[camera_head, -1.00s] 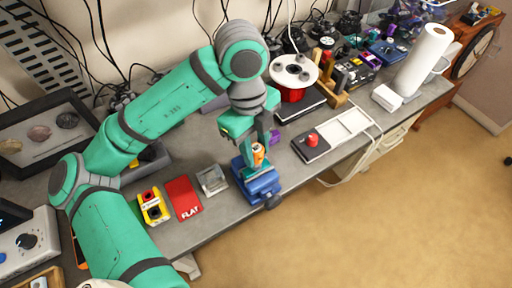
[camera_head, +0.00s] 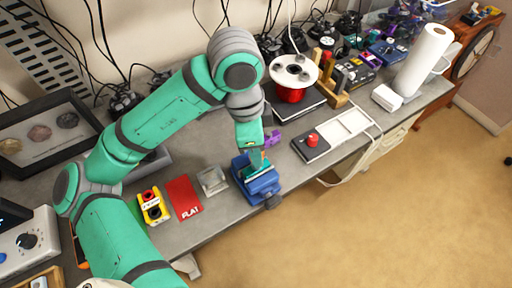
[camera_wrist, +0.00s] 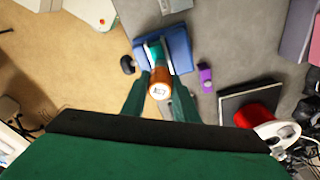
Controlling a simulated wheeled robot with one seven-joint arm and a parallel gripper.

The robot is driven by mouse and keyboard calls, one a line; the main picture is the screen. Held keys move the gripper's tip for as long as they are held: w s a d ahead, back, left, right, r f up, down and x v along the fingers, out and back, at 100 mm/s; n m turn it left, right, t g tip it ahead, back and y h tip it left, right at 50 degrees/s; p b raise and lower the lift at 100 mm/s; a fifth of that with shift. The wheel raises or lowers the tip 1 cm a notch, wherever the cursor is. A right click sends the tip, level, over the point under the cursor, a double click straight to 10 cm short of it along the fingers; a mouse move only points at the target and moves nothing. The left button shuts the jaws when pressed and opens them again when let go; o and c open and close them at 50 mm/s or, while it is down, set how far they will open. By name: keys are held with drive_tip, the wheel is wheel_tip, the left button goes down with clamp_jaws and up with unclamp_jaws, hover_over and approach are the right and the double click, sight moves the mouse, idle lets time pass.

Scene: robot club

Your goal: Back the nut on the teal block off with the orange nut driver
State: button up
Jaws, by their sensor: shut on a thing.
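My gripper (camera_wrist: 160,92) is shut on the orange nut driver (camera_wrist: 159,84), with a finger on either side of the handle. The teal block (camera_wrist: 153,53) shows just beyond the driver, held in the blue vise (camera_wrist: 179,48). In the head view, my gripper (camera_head: 260,156) is above the blue vise (camera_head: 264,186), seen nearly side-on, and mostly hides the driver. The nut is hidden behind the driver, so I cannot tell whether the driver's tip is seated on it.
A purple object (camera_wrist: 205,77) lies beside the vise. A red FLAT card (camera_head: 184,197), a clear tray (camera_head: 212,180) and a yellow button box (camera_head: 153,206) are to its left. A red-knobbed box (camera_head: 311,146) is to its right. The bench's front edge is close.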

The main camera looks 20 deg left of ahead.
drive_tip(key=n, duration=0.3)
drive_tip(key=o, duration=1.1)
drive_tip(key=shift+w, duration=0.1)
drive_tip(key=m, duration=0.6)
drive_tip(key=shift+m, duration=0.3)
drive_tip(key=m+g, duration=0.1)
drive_tip(key=m, duration=0.5)
